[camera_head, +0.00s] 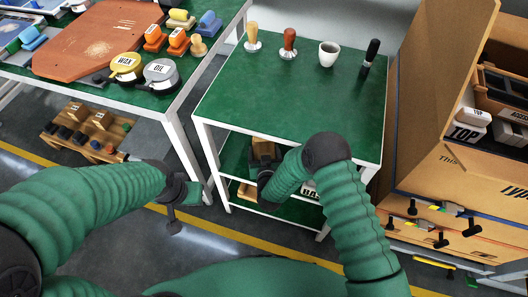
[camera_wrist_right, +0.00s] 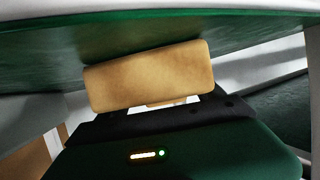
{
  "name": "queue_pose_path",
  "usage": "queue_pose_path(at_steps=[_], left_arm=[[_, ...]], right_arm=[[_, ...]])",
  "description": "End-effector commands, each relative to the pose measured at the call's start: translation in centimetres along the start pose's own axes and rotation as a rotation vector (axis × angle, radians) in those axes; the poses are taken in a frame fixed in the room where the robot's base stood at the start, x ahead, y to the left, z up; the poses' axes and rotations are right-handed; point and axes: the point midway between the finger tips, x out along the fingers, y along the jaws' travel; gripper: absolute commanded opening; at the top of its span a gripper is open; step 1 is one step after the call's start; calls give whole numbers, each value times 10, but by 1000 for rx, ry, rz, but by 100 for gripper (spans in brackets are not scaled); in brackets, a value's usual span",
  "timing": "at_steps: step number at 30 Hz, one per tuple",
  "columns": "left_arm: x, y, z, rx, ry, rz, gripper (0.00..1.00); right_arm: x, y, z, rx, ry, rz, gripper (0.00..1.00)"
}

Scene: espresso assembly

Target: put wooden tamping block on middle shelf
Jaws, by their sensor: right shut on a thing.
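The wooden tamping block (camera_wrist_right: 150,75) is a pale tan block with rounded edges. It fills the middle of the right wrist view, held at the tip of my right gripper (camera_wrist_right: 160,108). In the head view my right gripper (camera_head: 264,168) reaches in under the green top, at the middle shelf (camera_head: 233,155) of the white-framed rack. The block's edge lies close against a green surface in the wrist view; I cannot tell whether they touch. My left gripper (camera_head: 176,205) hangs empty left of the rack, its fingers too unclear to judge.
The rack's green top (camera_head: 290,90) carries two tampers (camera_head: 289,43), a white cup (camera_head: 328,54) and a black-handled tool (camera_head: 370,58). A workbench with tins stands left. Cardboard boxes (camera_head: 440,100) stand close on the right. The rack's white posts flank my right arm.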

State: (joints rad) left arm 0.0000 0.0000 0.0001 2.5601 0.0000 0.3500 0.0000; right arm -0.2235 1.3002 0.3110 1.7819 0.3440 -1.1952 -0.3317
Motion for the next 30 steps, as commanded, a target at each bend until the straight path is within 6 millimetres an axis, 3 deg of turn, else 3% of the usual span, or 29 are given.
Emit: queue_pose_path(at_steps=[1, 2, 6, 17, 20, 30], left_arm=[[1, 0, 0, 0, 0, 0, 0], [2, 0, 0, 0, 0, 0, 0], [1, 0, 0, 0, 0, 0, 0], [-2, 0, -1, 0, 0, 0, 0], [-10, 0, -2, 0, 0, 0, 0], [-38, 0, -9, 0, 0, 0, 0]], right_arm=[[1, 0, 1, 0, 2, 0, 12], [1, 0, 2, 0, 0, 0, 78], [0, 0, 1, 0, 0, 0, 97], [-3, 0, -2, 0, 0, 0, 99], [-18, -1, -3, -1, -2, -2, 99], [-101, -1, -3, -2, -2, -2, 99]])
